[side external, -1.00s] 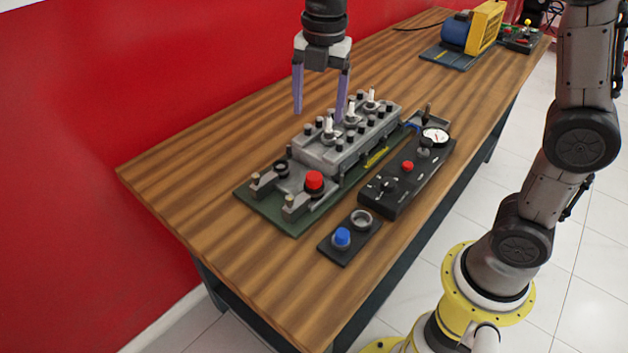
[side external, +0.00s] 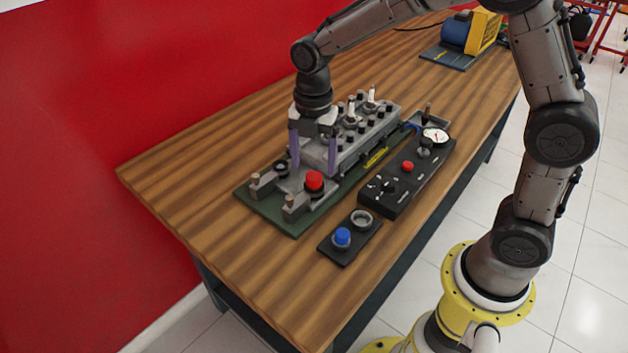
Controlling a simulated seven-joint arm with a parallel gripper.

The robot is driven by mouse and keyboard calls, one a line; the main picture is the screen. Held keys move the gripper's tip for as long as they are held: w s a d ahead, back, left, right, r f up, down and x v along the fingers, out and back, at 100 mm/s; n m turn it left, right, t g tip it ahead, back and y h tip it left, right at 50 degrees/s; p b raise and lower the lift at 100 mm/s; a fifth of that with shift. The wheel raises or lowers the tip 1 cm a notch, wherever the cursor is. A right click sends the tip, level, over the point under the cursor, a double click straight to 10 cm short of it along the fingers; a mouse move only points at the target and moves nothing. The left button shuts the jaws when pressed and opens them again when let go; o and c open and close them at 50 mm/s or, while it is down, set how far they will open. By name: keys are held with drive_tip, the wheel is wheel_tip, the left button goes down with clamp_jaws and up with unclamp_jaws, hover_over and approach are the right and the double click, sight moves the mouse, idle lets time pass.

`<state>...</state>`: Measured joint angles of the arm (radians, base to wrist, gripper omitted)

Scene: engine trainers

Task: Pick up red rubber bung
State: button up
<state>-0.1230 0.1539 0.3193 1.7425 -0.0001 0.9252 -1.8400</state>
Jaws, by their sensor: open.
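The red rubber bung (side external: 314,181) sits upright at the front end of the engine trainer, on its green base plate (side external: 298,229). My gripper (side external: 313,169) points down with its two purple fingers apart and nothing between them. It is at the near end of the grey engine block (side external: 347,155), just behind the bung in the picture. The right finger comes down close to the block's end, and the left finger is left of the bung. I cannot tell whether a finger touches the block.
A small black holder (side external: 349,239) with a blue bung (side external: 342,236) and an empty ring (side external: 361,219) lies in front. A black control panel (side external: 397,193) with a gauge (side external: 435,135) is to the right. Grey brackets (side external: 262,182) stand left of the bung. The table's left end (side external: 190,185) is clear.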

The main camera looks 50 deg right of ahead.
sight(314, 176)
drive_tip(key=shift+d+f, duration=0.15)
drive_tip(key=shift+f, duration=1.6)
clamp_jaws()
